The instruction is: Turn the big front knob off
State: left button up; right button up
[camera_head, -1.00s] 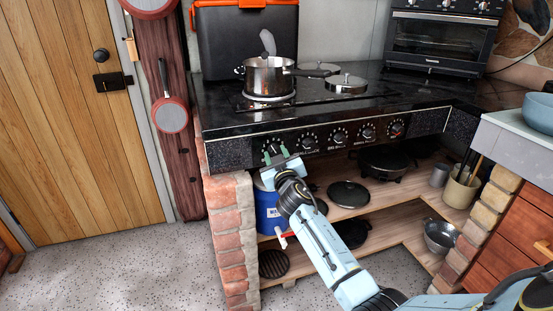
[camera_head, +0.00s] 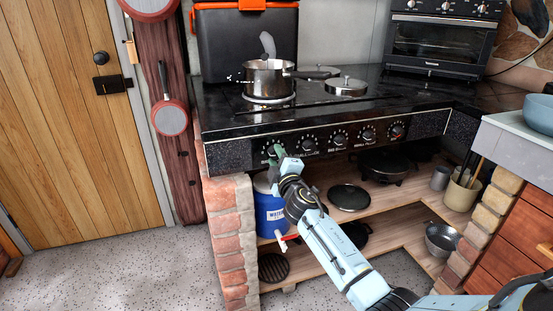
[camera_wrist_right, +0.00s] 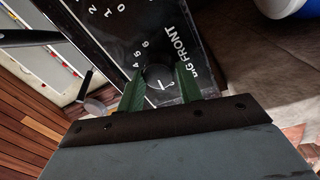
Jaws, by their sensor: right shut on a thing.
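The big front knob (camera_wrist_right: 160,79) is round and dark with a pale mark, beside the label ending in "FRONT" on the black panel. In the right wrist view it sits between the two green fingers of my right gripper (camera_wrist_right: 160,88), which is shut on it. In the head view my right gripper (camera_head: 275,153) is at the leftmost knob of the stove front, and the fingers and wrist hide most of that knob. Numbers up to 6 show on the dial around it. My left gripper is not in view.
A steel saucepan (camera_head: 268,77) stands on the front left of the black stove top (camera_head: 315,112). Other knobs (camera_head: 340,137) line the panel to the right. Below are a blue container (camera_head: 268,215), wooden shelves with pans, and a brick pillar (camera_head: 228,230).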

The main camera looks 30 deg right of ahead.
aim_at(276, 156)
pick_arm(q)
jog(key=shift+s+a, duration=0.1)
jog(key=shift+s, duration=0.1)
pick_arm(e)
jog(key=shift+n, duration=1)
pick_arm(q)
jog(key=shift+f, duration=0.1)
pick_arm(e)
jog(key=shift+y, duration=0.3)
jog(key=o, duration=1)
jog(key=shift+s, duration=0.1)
jog(key=shift+s+a, duration=0.1)
jog(key=shift+s, duration=0.2)
jog(key=shift+p+v, duration=0.6)
jog(key=shift+v, duration=0.65)
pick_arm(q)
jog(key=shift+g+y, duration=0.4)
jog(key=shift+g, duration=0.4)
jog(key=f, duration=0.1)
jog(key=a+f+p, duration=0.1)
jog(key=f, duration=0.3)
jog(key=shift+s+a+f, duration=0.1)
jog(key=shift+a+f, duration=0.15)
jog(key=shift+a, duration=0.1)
pick_arm(e)
jog(key=v, duration=1)
jog(key=shift+f, duration=0.15)
